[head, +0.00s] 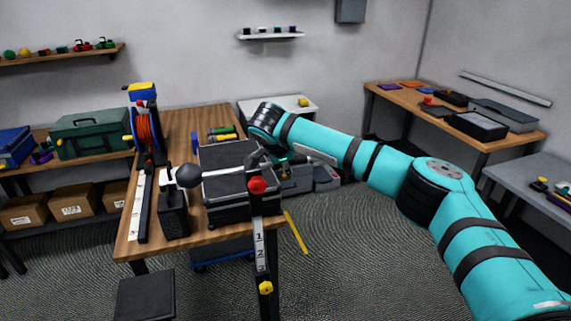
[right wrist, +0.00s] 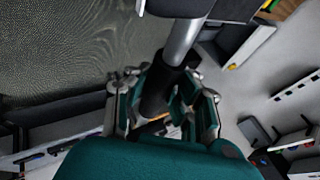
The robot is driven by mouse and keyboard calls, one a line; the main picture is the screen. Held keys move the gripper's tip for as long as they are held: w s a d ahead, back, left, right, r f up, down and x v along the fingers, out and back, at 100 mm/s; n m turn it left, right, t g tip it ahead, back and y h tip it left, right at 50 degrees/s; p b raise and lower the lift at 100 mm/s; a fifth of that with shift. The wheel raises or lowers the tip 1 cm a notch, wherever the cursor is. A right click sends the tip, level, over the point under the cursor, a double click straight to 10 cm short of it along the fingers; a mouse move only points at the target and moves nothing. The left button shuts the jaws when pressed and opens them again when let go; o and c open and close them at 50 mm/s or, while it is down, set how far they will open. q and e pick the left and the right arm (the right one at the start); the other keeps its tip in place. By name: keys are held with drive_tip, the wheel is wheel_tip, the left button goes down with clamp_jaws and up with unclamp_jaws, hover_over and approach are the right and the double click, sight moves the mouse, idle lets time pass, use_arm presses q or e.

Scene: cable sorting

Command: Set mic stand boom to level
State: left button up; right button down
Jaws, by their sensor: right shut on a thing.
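The mic stand has a dark upright post with a number strip (head: 260,250), a red knob (head: 257,186) near its top and a yellow knob (head: 265,288) lower down. Its thin light boom (head: 222,173) runs across the top, with a dark round mic head (head: 188,176) at the left end. In the picture the boom's right part sits slightly higher than the mic end. My right gripper (head: 279,161) is at the boom's right end. In the right wrist view its fingers (right wrist: 165,100) are shut around a dark sleeve (right wrist: 157,88) on a grey metal tube (right wrist: 183,42). My left gripper is out of view.
A green toolbox (head: 90,132) is on the left shelf. A wooden desk (head: 395,98) stands at the right. Floor is open right of the stand.

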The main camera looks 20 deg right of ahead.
drive_tip(key=shift+r, duration=0.25)
drive_tip(key=c, duration=1.1)
unclamp_jaws()
drive_tip(key=shift+f, duration=0.1)
drive_tip(key=v, duration=1.2)
